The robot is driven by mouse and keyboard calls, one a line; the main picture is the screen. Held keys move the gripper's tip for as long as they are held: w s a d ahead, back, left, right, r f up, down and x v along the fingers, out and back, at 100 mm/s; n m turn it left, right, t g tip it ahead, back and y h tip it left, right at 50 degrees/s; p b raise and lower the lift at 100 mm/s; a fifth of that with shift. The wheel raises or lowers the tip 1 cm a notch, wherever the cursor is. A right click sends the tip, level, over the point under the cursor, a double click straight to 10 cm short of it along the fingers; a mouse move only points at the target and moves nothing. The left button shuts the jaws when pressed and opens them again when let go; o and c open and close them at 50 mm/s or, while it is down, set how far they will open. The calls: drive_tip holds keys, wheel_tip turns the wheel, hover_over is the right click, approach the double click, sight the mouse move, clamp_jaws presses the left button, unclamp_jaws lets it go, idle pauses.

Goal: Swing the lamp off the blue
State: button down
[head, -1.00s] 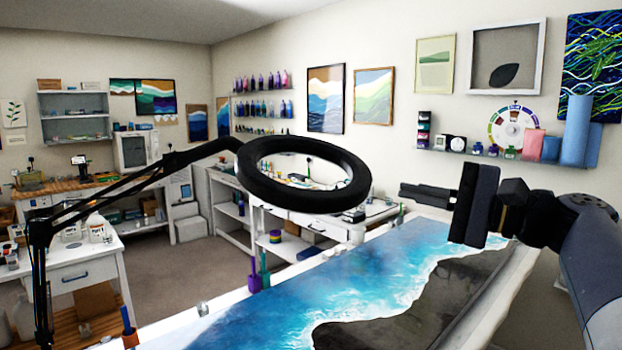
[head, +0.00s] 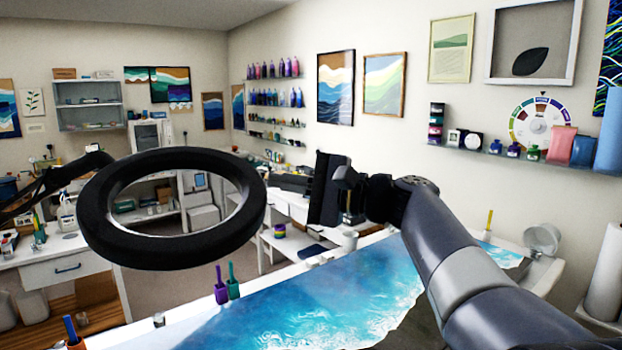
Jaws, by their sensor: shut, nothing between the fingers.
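The lamp is a black ring (head: 252,200) on a jointed black arm (head: 45,188) that comes in from the left edge. The ring hangs in the air at left centre, tilted, with shelves showing through its hole. The blue resin pour (head: 330,295) lies on the bench below and to the right of it, with white foam along one side. In this view the ring does not overlap the blue; its true overhead position is hard to judge. My gripper (head: 328,190) is shut and empty, right of the ring with a visible gap, in front of the back bench.
A tilted round white container (head: 541,238) is at right. A wall shelf (head: 480,152) holds jars.

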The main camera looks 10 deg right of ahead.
drive_tip(key=s+a, duration=0.1)
drive_tip(key=s+a+r+p, duration=0.1)
drive_tip(key=a, duration=0.1)
drive_tip(key=shift+s, duration=0.25)
drive_tip(key=shift+a, duration=0.1)
